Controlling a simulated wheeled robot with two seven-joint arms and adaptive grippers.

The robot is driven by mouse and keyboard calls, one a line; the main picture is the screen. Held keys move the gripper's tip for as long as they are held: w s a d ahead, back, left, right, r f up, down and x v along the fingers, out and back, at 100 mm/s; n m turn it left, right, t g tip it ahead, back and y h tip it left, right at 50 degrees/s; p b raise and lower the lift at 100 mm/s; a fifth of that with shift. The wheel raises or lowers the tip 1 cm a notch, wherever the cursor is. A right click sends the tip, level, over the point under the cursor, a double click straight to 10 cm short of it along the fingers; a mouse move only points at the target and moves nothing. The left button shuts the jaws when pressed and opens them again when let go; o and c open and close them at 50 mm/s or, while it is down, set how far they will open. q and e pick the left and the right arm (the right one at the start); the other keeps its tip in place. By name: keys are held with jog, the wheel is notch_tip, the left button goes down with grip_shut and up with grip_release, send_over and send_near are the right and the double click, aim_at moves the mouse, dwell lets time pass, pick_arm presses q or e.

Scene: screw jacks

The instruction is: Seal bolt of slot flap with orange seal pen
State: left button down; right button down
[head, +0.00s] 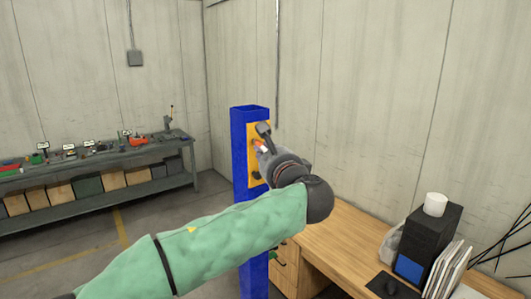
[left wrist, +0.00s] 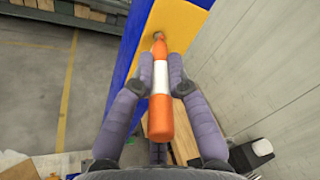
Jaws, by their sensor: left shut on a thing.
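My left gripper (left wrist: 160,88) is shut on the orange seal pen (left wrist: 160,122), which has a white band around its middle. The pen also shows small in the head view (head: 260,145). Its tip points at the yellow-orange slot flap (left wrist: 178,22) on the blue post (head: 241,150). A small round bolt (left wrist: 158,36) shows at the pen's tip; I cannot tell whether they touch. In the head view my left gripper (head: 264,146) is in front of the flap (head: 252,175) and hides part of it. My right gripper is not in view.
A wooden desk (head: 325,245) with a black box (head: 430,238), a white cup (head: 435,204) and folders stands at the right. A grey workbench (head: 95,160) with small tools stands at the back left. The floor between is clear.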

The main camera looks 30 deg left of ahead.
pick_arm(q)
jog(key=b+v, duration=0.1)
jog(key=v, duration=0.6)
dwell(0.6)
